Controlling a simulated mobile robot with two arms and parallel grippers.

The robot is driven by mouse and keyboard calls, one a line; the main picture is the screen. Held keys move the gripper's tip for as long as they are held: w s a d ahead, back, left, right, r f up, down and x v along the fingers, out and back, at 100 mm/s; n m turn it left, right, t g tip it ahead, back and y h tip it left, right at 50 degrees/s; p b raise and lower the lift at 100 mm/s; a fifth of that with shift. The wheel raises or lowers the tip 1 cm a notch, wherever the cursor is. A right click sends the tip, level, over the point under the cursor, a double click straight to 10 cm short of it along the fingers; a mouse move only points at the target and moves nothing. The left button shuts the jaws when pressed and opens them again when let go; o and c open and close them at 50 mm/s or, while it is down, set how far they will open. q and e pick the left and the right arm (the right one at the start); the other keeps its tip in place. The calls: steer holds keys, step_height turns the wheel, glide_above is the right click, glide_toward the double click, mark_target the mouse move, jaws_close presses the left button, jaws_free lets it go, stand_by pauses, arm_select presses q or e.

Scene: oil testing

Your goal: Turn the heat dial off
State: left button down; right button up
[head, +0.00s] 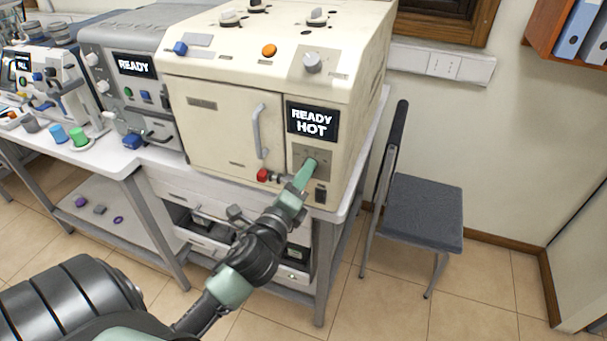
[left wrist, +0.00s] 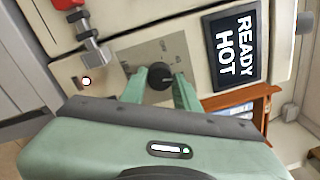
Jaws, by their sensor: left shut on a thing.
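The cream testing machine (head: 215,110) stands on a table, with a display (head: 312,121) that reads "READY HOT". The black heat dial (left wrist: 160,75) sits on a grey plate below that display. In the left wrist view, the two green fingers of my left gripper (left wrist: 160,88) are on either side of the dial, shut on it. In the head view my left gripper (head: 305,172) reaches the same plate and hides the dial. The dial's pointer mark is too small to read. My right gripper is not in view.
A red knob on a metal valve (head: 263,175) sits just left of the gripper, and a black switch (head: 320,194) is below right. A door handle (head: 259,131) is above left. A grey chair (head: 422,210) stands to the right.

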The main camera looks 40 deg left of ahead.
arm_select(q)
steer(key=shift+d+n+y+p, duration=0.2)
steer(key=shift+n+p, duration=0.65)
steer(key=shift+n, duration=3.35)
steer(key=shift+a+n+y+p, duration=0.1)
steer(key=shift+n+y+p, duration=0.45)
steer(key=shift+n, duration=3.65)
steer(key=shift+f+h+p, duration=0.1)
steer(key=shift+h+p, duration=0.15)
steer(key=shift+p, duration=0.05)
steer(key=c, duration=1)
jaws_free()
steer(key=shift+c, duration=0.2)
